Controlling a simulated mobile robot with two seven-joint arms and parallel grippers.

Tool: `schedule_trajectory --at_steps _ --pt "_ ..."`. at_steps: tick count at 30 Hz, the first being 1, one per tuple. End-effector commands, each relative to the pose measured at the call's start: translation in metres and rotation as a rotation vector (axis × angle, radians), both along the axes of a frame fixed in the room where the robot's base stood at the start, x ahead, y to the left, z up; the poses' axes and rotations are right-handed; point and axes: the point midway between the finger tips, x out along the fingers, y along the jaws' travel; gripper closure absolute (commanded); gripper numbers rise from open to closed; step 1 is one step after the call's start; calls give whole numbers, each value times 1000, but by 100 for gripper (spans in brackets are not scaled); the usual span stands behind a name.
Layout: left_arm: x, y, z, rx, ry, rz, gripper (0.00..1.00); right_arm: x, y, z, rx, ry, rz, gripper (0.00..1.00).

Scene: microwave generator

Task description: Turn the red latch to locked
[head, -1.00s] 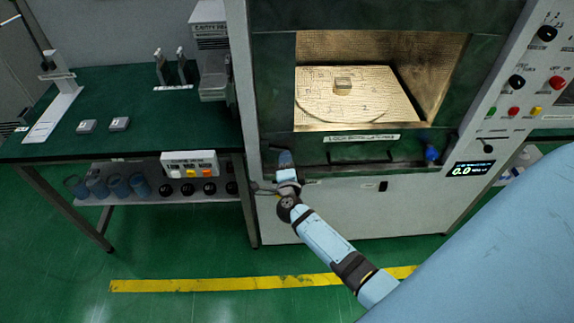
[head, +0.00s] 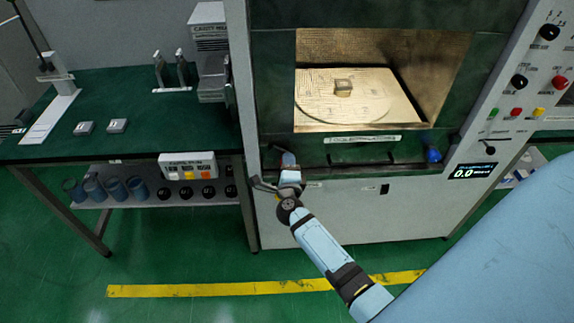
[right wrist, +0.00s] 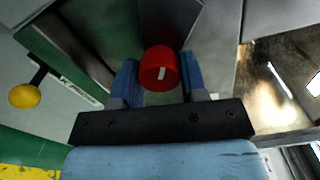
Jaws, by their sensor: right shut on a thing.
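The red latch (right wrist: 158,72) is a round red knob with a short white mark on its face, in the middle of the right wrist view. The mark stands close to upright in that picture. My right gripper (head: 289,160) is at the lower left of the oven front in the head view. Its two blue fingers stand on either side of the red latch in the right wrist view, shut on it. In the head view the latch is hidden by the gripper. My left gripper is in neither view.
The open oven cavity (head: 445,75) holds a round plate with a small block (head: 343,87). A blue knob (head: 433,155) is at the right of the sill. A green bench (head: 140,100) stands left. A yellow knob (right wrist: 24,96) shows in the wrist view.

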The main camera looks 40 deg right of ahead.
Motion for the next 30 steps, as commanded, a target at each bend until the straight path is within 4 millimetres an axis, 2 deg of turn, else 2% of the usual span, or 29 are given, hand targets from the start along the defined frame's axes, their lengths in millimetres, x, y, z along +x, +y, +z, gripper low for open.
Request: schedule_trajectory --at_steps 5,6,9,20,23,30 --pt "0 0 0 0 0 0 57 0 0 -1 3 1 -1 84" --pt "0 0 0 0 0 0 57 0 0 -1 2 0 -1 55" --pt "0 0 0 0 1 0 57 0 0 -1 1 0 -1 34" --pt "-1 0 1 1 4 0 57 0 0 1 -28 17 0 34" --pt "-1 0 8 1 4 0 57 0 0 3 -98 61 1 34" --pt "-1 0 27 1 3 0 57 0 -1 5 -401 244 2 34"
